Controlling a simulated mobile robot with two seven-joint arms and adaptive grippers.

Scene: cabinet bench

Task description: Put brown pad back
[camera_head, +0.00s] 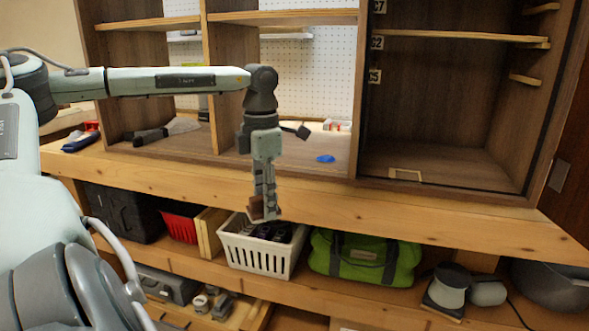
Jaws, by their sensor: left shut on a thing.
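My left gripper (264,208) hangs pointing down in front of the bench's front edge, above the white basket (262,262). It is shut on a small brown pad (257,212) at its fingertips, and the fingers partly hide the pad. The white basket stands on the shelf below the bench top and holds dark items. My right gripper is not in view.
The wooden cabinet (440,165) stands on the bench, its right compartment mostly empty. A blue item (325,158) lies in the middle compartment. On the lower shelf are a red bin (180,226), a green bag (365,258) and a black case (120,212).

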